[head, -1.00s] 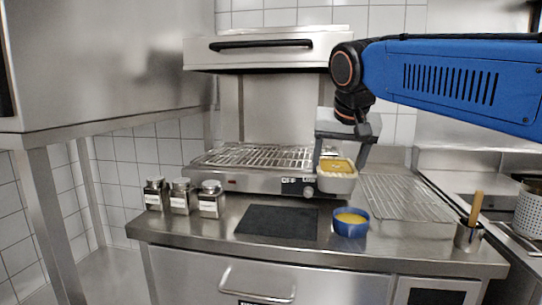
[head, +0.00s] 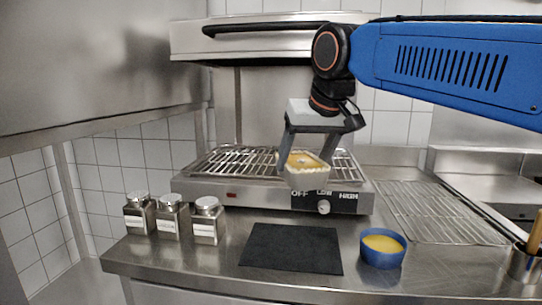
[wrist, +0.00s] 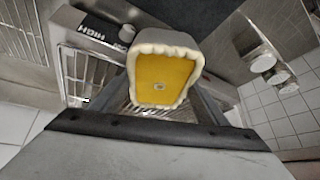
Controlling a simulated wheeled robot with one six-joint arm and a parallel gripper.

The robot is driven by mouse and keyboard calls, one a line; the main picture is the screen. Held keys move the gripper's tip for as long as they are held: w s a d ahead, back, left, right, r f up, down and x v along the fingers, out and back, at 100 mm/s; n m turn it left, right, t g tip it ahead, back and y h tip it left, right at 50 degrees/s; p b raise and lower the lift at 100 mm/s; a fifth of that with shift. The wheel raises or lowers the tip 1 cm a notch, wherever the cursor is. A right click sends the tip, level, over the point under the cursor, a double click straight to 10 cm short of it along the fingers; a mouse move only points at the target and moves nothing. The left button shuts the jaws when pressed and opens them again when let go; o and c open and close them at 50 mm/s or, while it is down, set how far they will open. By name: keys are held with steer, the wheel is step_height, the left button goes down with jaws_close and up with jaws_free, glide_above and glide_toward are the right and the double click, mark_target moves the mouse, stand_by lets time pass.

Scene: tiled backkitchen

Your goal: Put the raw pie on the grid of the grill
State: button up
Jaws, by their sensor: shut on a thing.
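The raw pie (head: 305,164) has a pale crimped crust and a yellow filling. My gripper (head: 305,155) is shut on it and holds it in front of the grill. In the wrist view the pie (wrist: 163,80) sits between the fingers with its filling facing the camera. The grill (head: 262,194) is a steel unit with a wire grid (head: 228,162) on top and a raised hood (head: 262,42) above. The pie overlaps the front right part of the grid in the head view. I cannot tell how far above or in front of the grid it is.
Several labelled jars (head: 170,217) stand at the left of the steel counter. A dark mat (head: 290,248) lies in front of the grill. A blue bowl (head: 383,262) with yellow contents stands right of the mat. A wire rack (head: 425,210) lies at the right.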

steer(key=w+a, duration=0.2)
steer(key=w, duration=0.3)
steer(key=w+a, duration=0.1)
steer(key=w, duration=0.5)
steer(key=w+a, duration=0.2)
steer(key=w, duration=0.3)
steer(key=shift+w+a, duration=0.3)
steer(key=shift+w+f, duration=0.15)
steer(key=shift+f, duration=0.6)
steer(key=o, duration=2)
steer(key=shift+f, duration=0.1)
steer(key=shift+o, duration=0.2)
